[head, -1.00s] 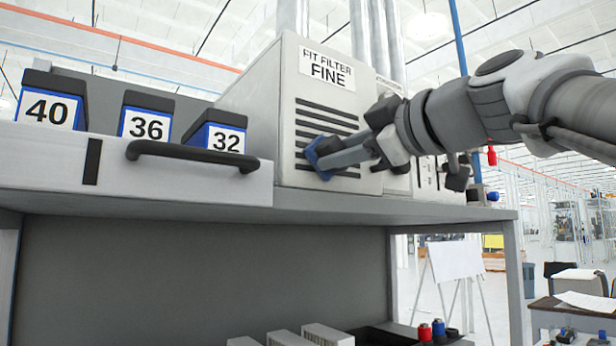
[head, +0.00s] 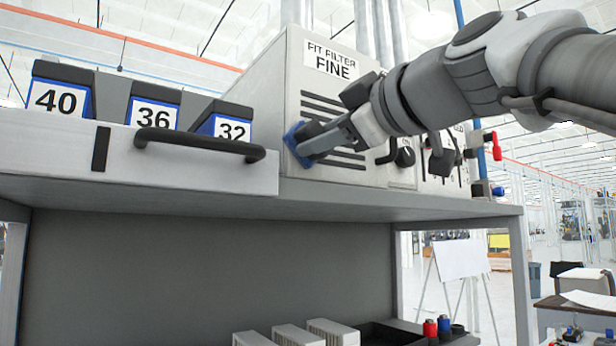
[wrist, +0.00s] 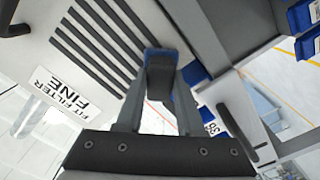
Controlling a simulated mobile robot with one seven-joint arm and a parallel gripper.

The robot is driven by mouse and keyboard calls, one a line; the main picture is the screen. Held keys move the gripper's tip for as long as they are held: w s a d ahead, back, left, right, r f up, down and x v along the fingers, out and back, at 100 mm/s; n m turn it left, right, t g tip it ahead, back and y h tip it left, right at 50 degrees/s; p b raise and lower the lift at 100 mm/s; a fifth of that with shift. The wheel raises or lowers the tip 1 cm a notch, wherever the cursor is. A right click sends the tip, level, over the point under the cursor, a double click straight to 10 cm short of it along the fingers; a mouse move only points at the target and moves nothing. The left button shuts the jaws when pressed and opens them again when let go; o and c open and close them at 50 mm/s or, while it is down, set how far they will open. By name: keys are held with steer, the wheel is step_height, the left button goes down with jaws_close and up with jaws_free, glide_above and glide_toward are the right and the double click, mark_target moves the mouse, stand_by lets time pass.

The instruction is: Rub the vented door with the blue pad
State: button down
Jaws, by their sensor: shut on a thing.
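The vented door (head: 320,90) is the pale front of the box labelled "FIT FILTER FINE", with dark horizontal slots. It also shows in the wrist view (wrist: 60,62), with the slots at the upper left. My gripper (head: 318,148) is shut on the blue pad (head: 297,146) at the door's lower left, near its left edge. In the head view the pad seems to be against the door, but I cannot tell how firmly it touches. In the wrist view the pad (wrist: 160,52) sits between my fingertips, its blue rim showing around a dark block.
A white drawer front with a black handle (head: 200,142) is left of the door. Blue-and-white bins marked 40 (head: 57,100), 36 (head: 154,114) and 32 (head: 231,128) stand behind it.

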steer(key=shift+b+v, duration=0.95)
steer(key=shift+v, duration=2.05)
steer(key=v, duration=0.3)
